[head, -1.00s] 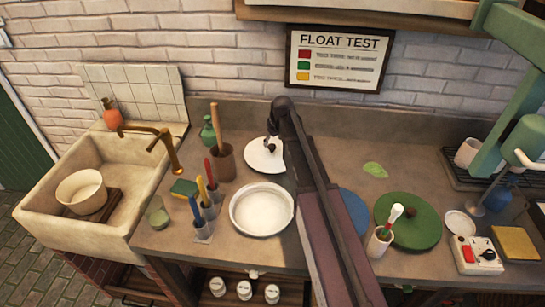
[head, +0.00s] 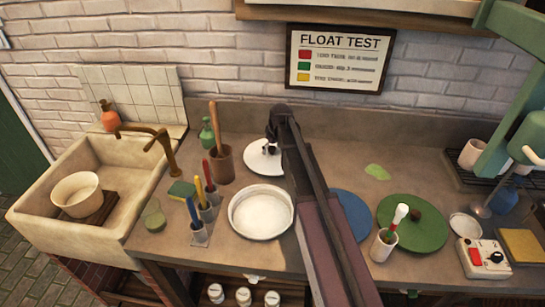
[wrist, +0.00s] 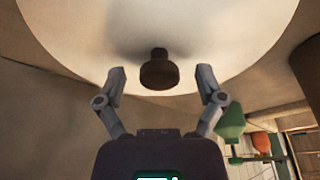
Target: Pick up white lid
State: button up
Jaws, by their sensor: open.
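The white lid (head: 258,163) lies on the counter behind a round white pan, partly hidden by my arm in the head view. In the wrist view the white lid (wrist: 215,40) fills the top, with a dark brown knob (wrist: 159,72) at its middle. My gripper (wrist: 162,85) is open, its two fingers spread on either side of the knob and apart from it. In the head view my gripper (head: 270,148) is small and dark above the lid.
The white pan (head: 261,213) stands in front of the lid. A brown pot (head: 222,165) with a wooden tool and a green bottle (head: 207,132) stand left of it. A blue disc (head: 352,215) and a green lid (head: 412,224) lie to the right.

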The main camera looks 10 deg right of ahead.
aim_at(270, 146)
grip_shut()
jog(key=shift+r, duration=0.1)
dwell(0.4)
notch_tip(270, 146, up, 4)
jog(key=p, duration=0.3)
jog(key=shift+f+p, duration=0.2)
jog(key=shift+p, duration=0.2)
jog(key=s+d+r+p, duration=0.1)
jog(key=s+d, duration=0.7)
jog(key=s, duration=0.5)
jog(key=shift+s+d, duration=0.25)
jog(key=shift+d, duration=0.05)
jog(key=shift+r, duration=0.2)
notch_tip(270, 146, up, 16)
jog(key=p, duration=1.6)
jog(key=shift+r+p, duration=0.2)
jog(key=shift+p, duration=0.2)
